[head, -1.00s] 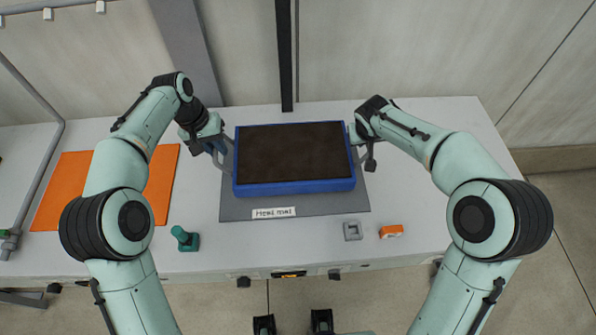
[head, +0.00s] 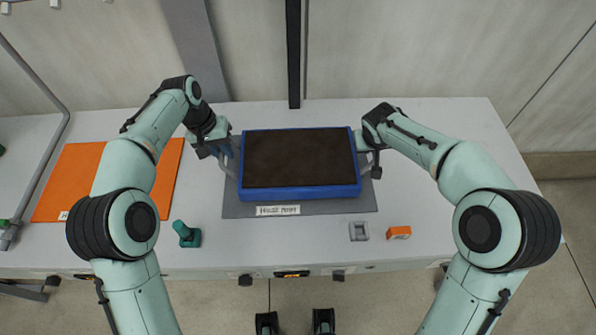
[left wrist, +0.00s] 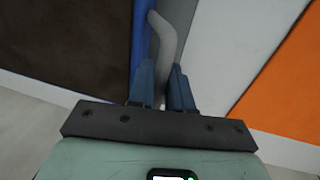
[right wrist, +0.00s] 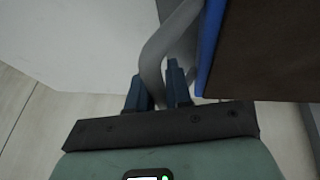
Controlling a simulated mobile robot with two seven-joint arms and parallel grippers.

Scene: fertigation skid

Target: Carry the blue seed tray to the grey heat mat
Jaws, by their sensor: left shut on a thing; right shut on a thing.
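The blue seed tray (head: 300,193), filled with dark brown soil, is level above or on the grey heat mat (head: 340,205). The mat shows along the tray's front and sides, with a white label at its front edge. I cannot tell whether the tray touches the mat. My left gripper (head: 228,150) is shut on the tray's left grey handle (left wrist: 166,45). My right gripper (head: 368,147) is shut on the right grey handle (right wrist: 153,60). The tray's blue side also shows in the left wrist view (left wrist: 140,45) and the right wrist view (right wrist: 209,45).
An orange mat (head: 75,180) lies on the left of the white bench (head: 440,220). A green fitting (head: 187,235), a small grey square part (head: 359,231) and an orange block (head: 399,232) stand near the front edge. A dark post (head: 293,60) rises behind the tray.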

